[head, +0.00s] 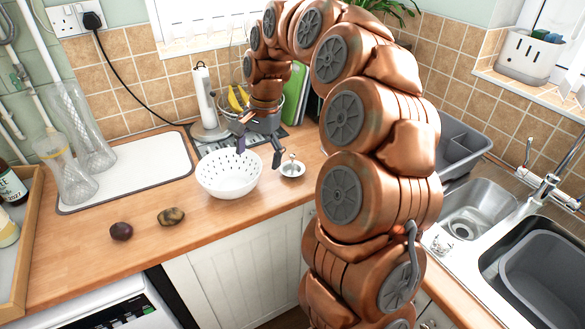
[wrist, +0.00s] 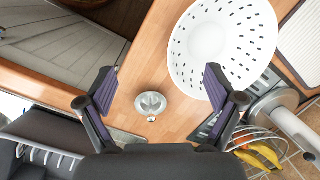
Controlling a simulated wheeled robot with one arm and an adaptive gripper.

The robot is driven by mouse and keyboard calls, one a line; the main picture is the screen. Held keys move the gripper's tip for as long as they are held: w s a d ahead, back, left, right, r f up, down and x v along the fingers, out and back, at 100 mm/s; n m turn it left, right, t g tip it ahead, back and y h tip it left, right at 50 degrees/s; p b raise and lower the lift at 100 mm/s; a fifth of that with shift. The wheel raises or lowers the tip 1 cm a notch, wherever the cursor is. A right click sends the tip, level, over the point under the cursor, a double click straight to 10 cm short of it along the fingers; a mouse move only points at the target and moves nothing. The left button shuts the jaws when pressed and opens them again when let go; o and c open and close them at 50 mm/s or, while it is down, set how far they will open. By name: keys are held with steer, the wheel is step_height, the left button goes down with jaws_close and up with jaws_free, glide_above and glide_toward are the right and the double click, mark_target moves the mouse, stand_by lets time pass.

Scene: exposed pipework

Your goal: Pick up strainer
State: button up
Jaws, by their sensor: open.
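The strainer (head: 291,167), a small round silver metal piece with a central knob, sits on the wooden counter just right of a white perforated colander (head: 228,174). In the wrist view the strainer (wrist: 150,104) lies between and below my open fingers, nearer the left one, with clear wood around it. My gripper (head: 259,156) is open and empty, pointing down above the counter, beside the strainer and close to the colander. In the wrist view my gripper (wrist: 160,80) has its right finger overlapping the colander's edge (wrist: 222,45); I cannot tell whether they touch.
Behind stand a paper towel holder (head: 207,105) and a wire basket with bananas (head: 238,98). A dark plum (head: 121,231) and a brownish fruit (head: 171,217) lie at the front left. The sink (head: 478,205) is at the right. The counter's front edge is near the strainer.

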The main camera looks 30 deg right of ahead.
mark_target(293, 154)
steer(key=w+d+f+m, duration=0.1)
steer(key=w+d+m, duration=0.1)
steer(key=d, duration=0.2)
steer(key=w+d+f+m, duration=0.2)
steer(key=d+m, duration=0.1)
steer(key=d, duration=0.2)
steer(key=w+d+f+m, duration=0.2)
steer(key=d, duration=0.3)
steer(key=shift+d+f+p, duration=0.15)
steer(key=shift+p, duration=0.15)
steer(key=shift+f+m, duration=0.15)
steer(key=shift+m, duration=0.15)
steer(key=shift+f+p, duration=0.45)
steer(key=shift+f, duration=0.65)
steer(key=shift+s+a+f+p, duration=0.1)
steer(key=shift+a+f+p, duration=0.05)
steer(key=shift+f+p, duration=0.35)
steer(key=shift+s+a+f+p, duration=0.1)
steer(key=shift+f+p, duration=0.3)
steer(key=shift+f, duration=0.15)
steer(key=shift+a+f+p, duration=0.2)
steer(key=shift+f+p, duration=0.25)
steer(key=shift+f, duration=1.1)
steer(key=shift+c, duration=0.4)
steer(key=c, duration=1)
steer(key=shift+o, duration=0.2)
